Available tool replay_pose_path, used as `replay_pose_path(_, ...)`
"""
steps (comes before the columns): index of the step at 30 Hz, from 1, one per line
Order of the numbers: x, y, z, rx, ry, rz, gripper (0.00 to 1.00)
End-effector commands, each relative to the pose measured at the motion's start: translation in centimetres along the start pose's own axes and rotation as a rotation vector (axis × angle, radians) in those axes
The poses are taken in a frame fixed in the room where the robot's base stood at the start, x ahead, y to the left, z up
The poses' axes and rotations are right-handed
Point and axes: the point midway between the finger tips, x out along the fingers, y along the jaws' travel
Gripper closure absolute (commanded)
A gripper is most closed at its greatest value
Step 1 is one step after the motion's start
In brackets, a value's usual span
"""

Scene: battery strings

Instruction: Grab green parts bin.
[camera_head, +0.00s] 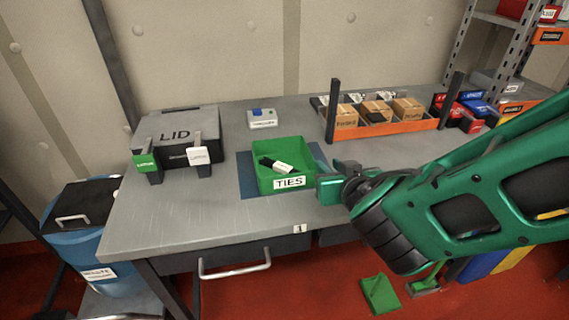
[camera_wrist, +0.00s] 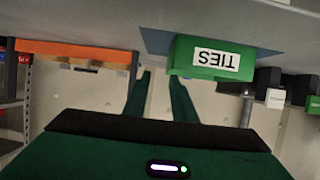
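The green parts bin (camera_head: 267,183), labelled TIES, stands on a blue mat (camera_head: 248,187) near the table's front edge. It holds a white and black piece (camera_head: 278,165). My gripper (camera_head: 330,180) is just right of the bin's front right corner, fingers towards it. The wrist view, upside down, shows the bin's labelled front (camera_wrist: 215,59) to the right of my fingers. My gripper (camera_wrist: 160,76) is open there, with nothing between its fingertips. The right-hand fingertip lies close to the bin's side edge; I cannot tell whether they touch.
A small white device (camera_head: 263,119) sits behind the bin. An orange tray (camera_head: 400,126) with several cardboard boxes stands at back right, between dark posts.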

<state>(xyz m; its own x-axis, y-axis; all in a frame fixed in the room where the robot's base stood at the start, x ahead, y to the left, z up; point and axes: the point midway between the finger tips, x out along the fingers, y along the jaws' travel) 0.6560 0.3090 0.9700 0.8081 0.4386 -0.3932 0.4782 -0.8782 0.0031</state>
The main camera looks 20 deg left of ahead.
Motion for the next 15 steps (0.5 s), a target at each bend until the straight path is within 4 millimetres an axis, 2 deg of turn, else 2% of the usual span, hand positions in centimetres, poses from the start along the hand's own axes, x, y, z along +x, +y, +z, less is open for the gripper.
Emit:
replay_pose_path(1,0.0,-1.1,0.1,-0.007,0.005,-0.018,0.76)
replay_pose_path(4,0.6,-2.3,0.0,-0.012,0.012,-0.036,0.76)
replay_pose_path(15,6.0,-3.6,-0.1,-0.017,0.011,-0.051,0.76)
